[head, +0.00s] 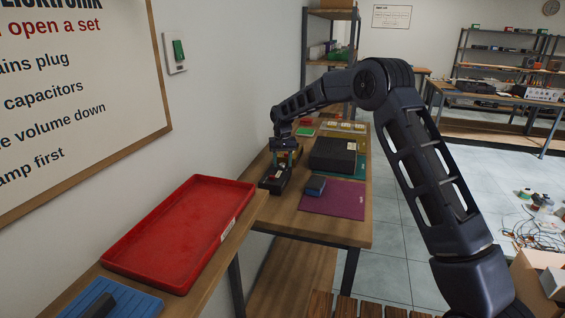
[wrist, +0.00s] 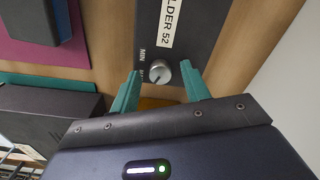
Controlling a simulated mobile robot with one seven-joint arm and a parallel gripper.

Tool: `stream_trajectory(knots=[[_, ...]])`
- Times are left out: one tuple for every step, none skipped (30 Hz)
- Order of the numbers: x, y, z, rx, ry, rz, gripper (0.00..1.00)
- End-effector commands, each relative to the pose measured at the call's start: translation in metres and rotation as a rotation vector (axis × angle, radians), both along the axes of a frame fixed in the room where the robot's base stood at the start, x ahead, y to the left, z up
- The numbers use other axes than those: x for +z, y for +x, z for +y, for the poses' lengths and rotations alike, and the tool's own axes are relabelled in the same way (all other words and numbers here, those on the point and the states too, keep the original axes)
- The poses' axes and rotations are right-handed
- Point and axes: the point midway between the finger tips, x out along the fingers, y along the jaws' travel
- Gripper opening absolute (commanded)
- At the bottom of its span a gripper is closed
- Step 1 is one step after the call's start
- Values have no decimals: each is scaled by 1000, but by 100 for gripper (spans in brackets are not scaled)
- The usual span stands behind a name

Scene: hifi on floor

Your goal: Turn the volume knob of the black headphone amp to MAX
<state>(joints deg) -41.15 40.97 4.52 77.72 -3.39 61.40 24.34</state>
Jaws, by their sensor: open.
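The black headphone amp (wrist: 186,28) carries a white label ending "LDER 52" and fills the upper middle of the wrist view. Its silver volume knob (wrist: 161,74) stands near its edge, beside the printed MIN and a partly hidden second marking. I cannot tell exactly where the knob points. My gripper (wrist: 160,68) is open, with one teal finger on each side of the knob and gaps visible; contact is not seen. In the head view my gripper (head: 284,160) is over the amp (head: 272,184) at the bench's left side, and the knob is too small to make out.
A larger black box (head: 333,154) stands right of the amp. A red tray (head: 180,228) lies on the nearer bench. The wall runs close along the left.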

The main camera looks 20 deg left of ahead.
Motion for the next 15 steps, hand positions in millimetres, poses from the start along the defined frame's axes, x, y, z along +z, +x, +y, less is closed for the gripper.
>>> stream_trajectory(knots=[[0,0,0,0,0,0,47],[1,0,0,0,0,0,47],[2,0,0,0,0,0,47],[4,0,0,0,0,0,47],[6,0,0,0,0,-1,47],[11,0,0,0,1,-1,47],[14,0,0,0,2,-1,47],[19,0,0,0,2,-1,47],[25,0,0,0,2,-1,47],[30,0,0,0,1,-1,47],[35,0,0,0,2,-1,47],[43,0,1,0,2,-2,47],[49,0,0,0,2,-1,47],[55,0,0,0,2,-2,47],[62,0,0,0,2,-2,47]])
